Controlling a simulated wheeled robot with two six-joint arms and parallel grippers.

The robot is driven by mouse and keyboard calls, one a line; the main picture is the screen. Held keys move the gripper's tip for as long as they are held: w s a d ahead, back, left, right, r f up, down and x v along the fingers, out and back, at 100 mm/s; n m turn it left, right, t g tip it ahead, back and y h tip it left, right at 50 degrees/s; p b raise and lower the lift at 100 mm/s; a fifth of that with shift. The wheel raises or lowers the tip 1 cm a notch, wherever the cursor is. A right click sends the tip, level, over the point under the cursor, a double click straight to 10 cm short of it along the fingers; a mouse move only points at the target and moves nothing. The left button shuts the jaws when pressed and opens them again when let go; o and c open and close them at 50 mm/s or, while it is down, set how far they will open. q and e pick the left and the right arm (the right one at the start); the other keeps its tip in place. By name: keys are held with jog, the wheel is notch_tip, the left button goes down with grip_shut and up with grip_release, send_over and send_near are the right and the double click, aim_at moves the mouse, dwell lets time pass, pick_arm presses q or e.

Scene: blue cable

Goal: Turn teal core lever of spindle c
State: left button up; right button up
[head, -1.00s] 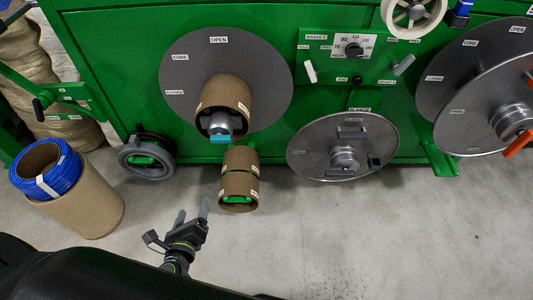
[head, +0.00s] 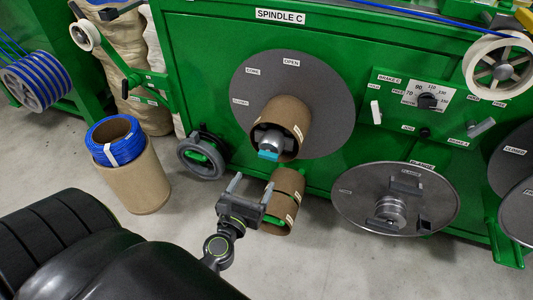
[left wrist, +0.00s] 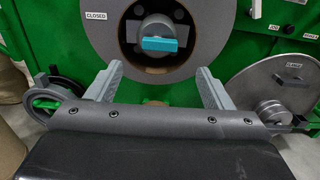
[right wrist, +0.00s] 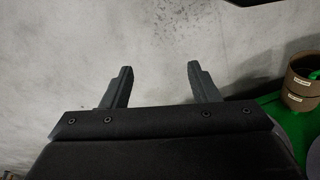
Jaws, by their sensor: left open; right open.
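The teal core lever (head: 268,155) sits at the front of the hub of spindle C, inside a brown cardboard core (head: 291,112) on a grey disc (head: 318,85). The disc bears OPEN, CORE and CLOSED labels. In the left wrist view the teal lever (left wrist: 157,43) lies roughly level, above and between the fingers. My left gripper (head: 251,190) is open and empty, below and left of the lever and apart from it. It also shows in the left wrist view (left wrist: 158,88). My right gripper (right wrist: 160,82) is open and empty over bare floor; it is not in the head view.
Brown cores (head: 284,188) stand below the spindle, close behind my left gripper. A grey handwheel (head: 202,156) is to the left. A blue cable coil (head: 113,138) sits on a cardboard tube. A metal flange (head: 370,205) is at the right. Floor in front is clear.

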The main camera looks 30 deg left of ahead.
aim_at(267, 158)
pick_arm(q)
jog(key=p+x, duration=0.1)
jog(key=x, duration=0.9)
jog(key=shift+w+a, duration=0.1)
jog(key=shift+w, duration=0.05)
pick_arm(e)
jog(key=shift+s+d+f+g, duration=0.15)
jog(key=shift+s+f+g, duration=0.15)
jog(key=shift+f, duration=0.2)
jog(key=shift+s+d+f+g, duration=0.15)
jog(key=shift+s+f+g, duration=0.05)
jog(key=shift+s+f, duration=0.2)
pick_arm(q)
jog(key=c, duration=1)
